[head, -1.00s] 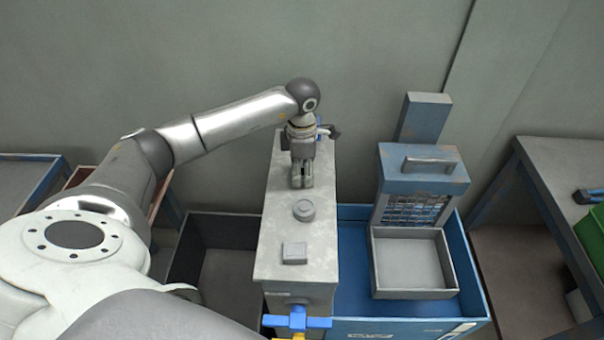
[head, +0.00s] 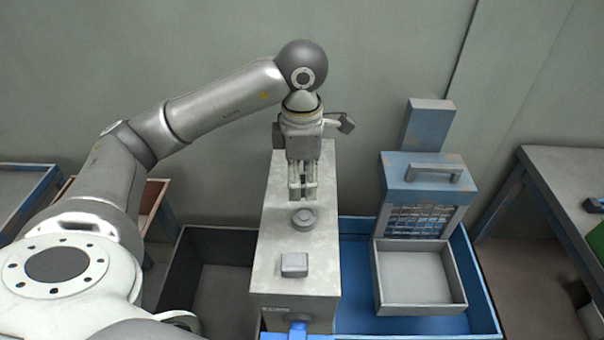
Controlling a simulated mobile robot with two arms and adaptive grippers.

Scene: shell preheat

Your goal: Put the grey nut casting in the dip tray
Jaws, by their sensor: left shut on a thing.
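My left gripper (head: 303,190) points down above the far part of the grey bench top (head: 282,195). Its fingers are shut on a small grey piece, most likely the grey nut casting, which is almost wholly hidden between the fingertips. The open, shallow grey tray (head: 420,310), likely the dip tray, is empty and lies to the right, in front of a blue unit with a handle. My right gripper is not in view.
On the bench top stand a round grey casting (head: 302,218), close in front of the gripper, and a square grey block (head: 294,265) nearer. The blue unit (head: 425,175) rises behind the tray. A dark open bin (head: 215,250) is on the left.

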